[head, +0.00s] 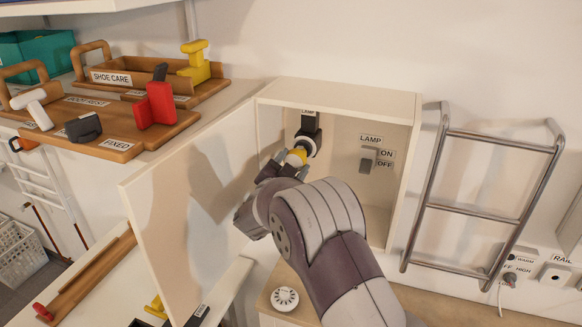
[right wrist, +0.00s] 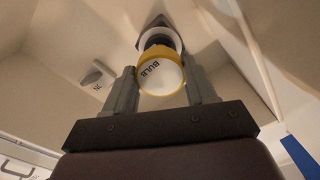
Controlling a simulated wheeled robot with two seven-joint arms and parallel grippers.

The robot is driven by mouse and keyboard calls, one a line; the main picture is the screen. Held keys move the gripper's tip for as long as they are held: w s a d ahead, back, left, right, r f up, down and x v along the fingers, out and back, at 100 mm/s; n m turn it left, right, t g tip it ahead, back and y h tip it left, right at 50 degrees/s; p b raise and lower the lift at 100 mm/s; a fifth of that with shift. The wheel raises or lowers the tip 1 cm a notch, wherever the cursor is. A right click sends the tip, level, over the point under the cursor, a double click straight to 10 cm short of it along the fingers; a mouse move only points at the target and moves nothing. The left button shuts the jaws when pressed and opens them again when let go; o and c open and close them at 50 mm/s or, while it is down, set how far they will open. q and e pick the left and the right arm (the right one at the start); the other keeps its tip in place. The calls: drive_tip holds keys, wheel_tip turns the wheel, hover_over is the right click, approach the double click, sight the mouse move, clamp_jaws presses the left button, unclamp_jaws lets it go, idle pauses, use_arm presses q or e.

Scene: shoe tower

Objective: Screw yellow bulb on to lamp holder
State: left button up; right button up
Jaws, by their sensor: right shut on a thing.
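The yellow bulb (head: 296,157) is in my right gripper (head: 282,170), inside the open lamp cabinet. In the right wrist view the bulb (right wrist: 161,76) shows its white end marked BULB and a yellow rim, with a finger of my right gripper (right wrist: 162,88) on each side. The lamp holder (head: 308,132) is a black fitting with a white ring on the cabinet's back wall. The bulb is right at the holder; in the right wrist view the holder (right wrist: 157,40) lies straight behind it. I cannot tell whether the threads are engaged. My left gripper is not in view.
The cabinet door (head: 165,200) stands open on the left, close to my right arm. A lamp switch (head: 368,160) marked ON and OFF is on the cabinet's back wall. A metal rack (head: 480,215) is right of the cabinet. A shoe care shelf (head: 120,140) is at upper left.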

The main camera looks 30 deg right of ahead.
drive_tip(key=shift+w+d, duration=0.35)
drive_tip(key=shift+d, duration=0.15)
drive_tip(key=shift+r, duration=0.1)
drive_tip(key=o, duration=0.8)
drive_tip(key=shift+c, duration=0.2)
drive_tip(key=shift+a, duration=0.15)
drive_tip(key=b+v, duration=0.5)
drive_tip(key=v, duration=0.7)
drive_tip(key=shift+s+b, duration=0.2)
drive_tip(key=shift+b, duration=0.1)
